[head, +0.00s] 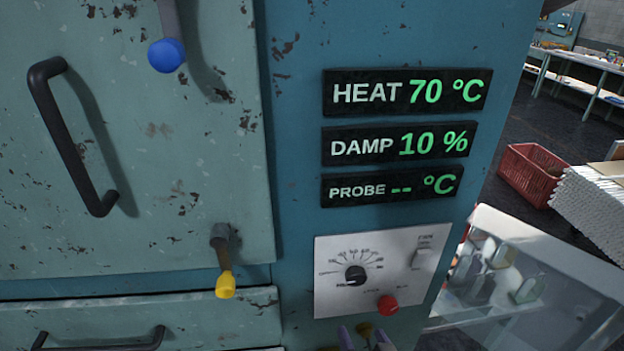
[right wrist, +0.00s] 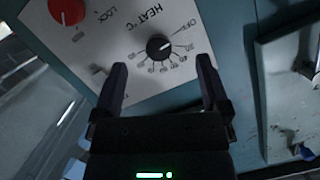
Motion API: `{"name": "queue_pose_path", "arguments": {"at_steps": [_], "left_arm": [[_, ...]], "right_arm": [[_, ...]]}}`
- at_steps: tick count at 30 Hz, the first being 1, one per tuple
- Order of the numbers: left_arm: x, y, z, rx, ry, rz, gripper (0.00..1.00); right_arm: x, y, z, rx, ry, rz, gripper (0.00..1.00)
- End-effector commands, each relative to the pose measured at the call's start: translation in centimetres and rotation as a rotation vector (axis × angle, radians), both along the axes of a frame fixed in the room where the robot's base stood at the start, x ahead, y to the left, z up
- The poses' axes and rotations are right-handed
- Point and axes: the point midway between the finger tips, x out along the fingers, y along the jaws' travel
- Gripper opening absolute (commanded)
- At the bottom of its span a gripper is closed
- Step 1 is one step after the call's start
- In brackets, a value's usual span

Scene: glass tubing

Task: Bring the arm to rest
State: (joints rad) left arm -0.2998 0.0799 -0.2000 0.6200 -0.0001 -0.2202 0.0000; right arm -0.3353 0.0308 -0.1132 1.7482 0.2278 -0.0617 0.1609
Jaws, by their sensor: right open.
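My right gripper (head: 364,337) shows only by its fingertips at the bottom edge of the head view, just below the control panel (head: 330,297). In the right wrist view its two dark fingers (right wrist: 160,68) stand apart with nothing between them. The black heat dial (right wrist: 159,46) appears between and beyond the fingertips, with a visible gap on either side. The dial (head: 355,275) also shows in the head view, above the gripper. A red knob (head: 388,305) sits on the panel up and right of the fingertips. The rest of my right arm is hidden, and my left gripper is out of view.
The blue oven front carries displays reading HEAT 70 °C (head: 408,92), DAMP 10 % and a blank PROBE. A door handle (head: 70,140), a blue-knobbed lever (head: 166,55) and a yellow-tipped lever (head: 225,285) stick out at left. A clear-sided case (head: 560,262) stands at right.

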Motion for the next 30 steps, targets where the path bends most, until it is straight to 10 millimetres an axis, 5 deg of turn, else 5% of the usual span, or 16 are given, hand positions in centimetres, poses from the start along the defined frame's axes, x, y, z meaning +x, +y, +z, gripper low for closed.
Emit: {"name": "queue_pose_path", "arguments": {"at_steps": [8, 17, 26, 30], "left_arm": [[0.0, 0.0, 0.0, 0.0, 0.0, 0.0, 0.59], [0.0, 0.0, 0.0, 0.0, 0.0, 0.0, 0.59], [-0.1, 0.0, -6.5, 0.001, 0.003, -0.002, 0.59], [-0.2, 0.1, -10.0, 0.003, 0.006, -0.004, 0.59]], "right_arm": [[-7.2, -0.1, -1.2, -0.294, 0.531, 0.206, 0.96], [-15.8, -2.7, 0.5, -0.485, 0.95, 0.292, 0.96], [-15.6, -2.7, -13.9, -0.496, 1.023, 0.313, 0.96], [-16.3, -2.7, -22.1, -0.499, 1.053, 0.325, 0.96]]}}
